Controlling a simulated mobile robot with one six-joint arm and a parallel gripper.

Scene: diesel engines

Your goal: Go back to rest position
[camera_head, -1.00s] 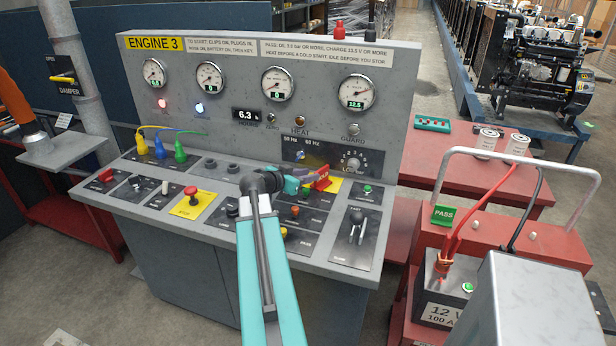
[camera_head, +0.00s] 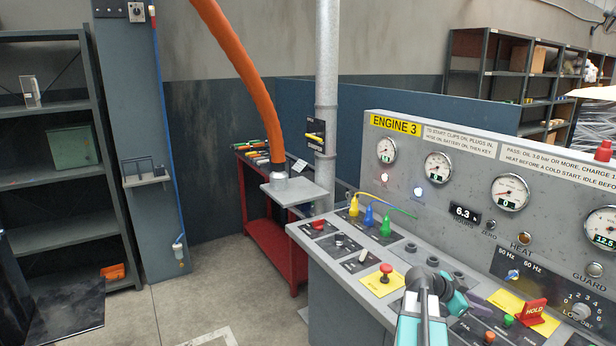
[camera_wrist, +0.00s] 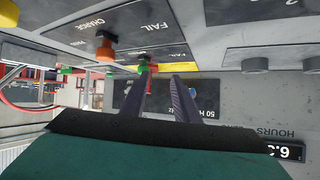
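My gripper (camera_head: 478,298) is over the sloping control desk of the grey ENGINE 3 panel (camera_head: 440,205), partly hidden behind my wrist in the head view. In the wrist view two dark purple fingers of my gripper (camera_wrist: 162,82) stand apart with nothing held between them. A green button (camera_wrist: 143,68) shows beyond their tips. The red HOLD tag (camera_head: 533,311) stands on a yellow plate right of my gripper in the head view, apart from it.
The desk carries a red mushroom button (camera_head: 385,272) and yellow, blue and green plugs (camera_head: 370,217). An orange hose (camera_head: 245,80) comes down to a grey shelf plate (camera_head: 295,192) by a red trolley (camera_head: 270,235). Dark shelves (camera_head: 50,165) stand left. Open floor lies between.

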